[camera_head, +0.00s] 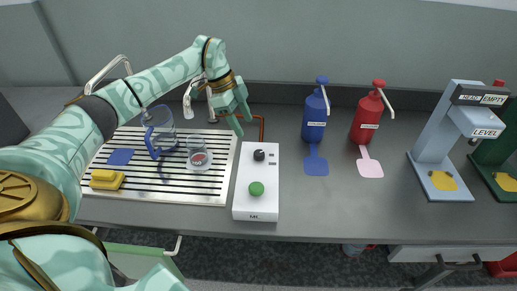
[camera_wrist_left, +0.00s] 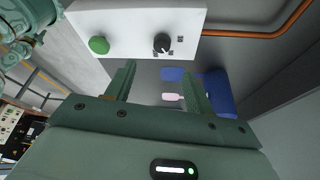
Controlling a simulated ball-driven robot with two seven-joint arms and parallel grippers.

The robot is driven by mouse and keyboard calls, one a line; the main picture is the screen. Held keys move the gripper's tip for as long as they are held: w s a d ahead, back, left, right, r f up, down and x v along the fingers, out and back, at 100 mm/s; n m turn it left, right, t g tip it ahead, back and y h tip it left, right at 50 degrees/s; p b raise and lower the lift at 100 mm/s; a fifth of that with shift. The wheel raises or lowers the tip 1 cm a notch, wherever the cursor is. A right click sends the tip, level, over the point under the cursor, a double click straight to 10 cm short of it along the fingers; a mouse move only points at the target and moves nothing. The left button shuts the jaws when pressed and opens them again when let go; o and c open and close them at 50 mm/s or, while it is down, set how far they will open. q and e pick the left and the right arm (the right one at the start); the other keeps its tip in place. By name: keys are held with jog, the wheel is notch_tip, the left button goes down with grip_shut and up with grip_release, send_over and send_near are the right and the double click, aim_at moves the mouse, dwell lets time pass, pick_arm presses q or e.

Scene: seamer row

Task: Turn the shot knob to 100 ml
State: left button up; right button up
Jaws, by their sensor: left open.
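The shot knob is a small black knob (camera_head: 259,155) near the back of the top of a white dosing box (camera_head: 257,205). In the left wrist view the knob (camera_wrist_left: 162,42) shows a pale pointer line and small marks around it, too small to read. A green button (camera_head: 256,189) sits nearer the front of the box. My left gripper (camera_head: 240,120) is open and empty, behind and left of the knob and apart from it. In the left wrist view its two fingers (camera_wrist_left: 158,82) point toward the box. My right gripper is not in view.
A measuring glass (camera_head: 197,152) and blue jug (camera_head: 158,132) stand on the slatted drainer left of the box, with a yellow sponge (camera_head: 107,180). A copper pipe (camera_head: 262,127) runs behind the box. Blue (camera_head: 315,112) and red (camera_head: 368,118) pump bottles stand to the right.

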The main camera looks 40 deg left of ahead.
aim_at(259, 152)
pick_arm(q)
jog(key=x, duration=0.3)
jog(key=b+x, duration=0.1)
jog(key=x, duration=0.3)
jog(key=b+x, duration=0.1)
jog(key=x, duration=0.2)
jog(key=shift+w+d+f, duration=0.15)
jog(key=shift+w+f, duration=0.15)
jog(key=shift+d+f, duration=0.1)
jog(key=shift+f, duration=0.05)
jog(key=c, duration=1)
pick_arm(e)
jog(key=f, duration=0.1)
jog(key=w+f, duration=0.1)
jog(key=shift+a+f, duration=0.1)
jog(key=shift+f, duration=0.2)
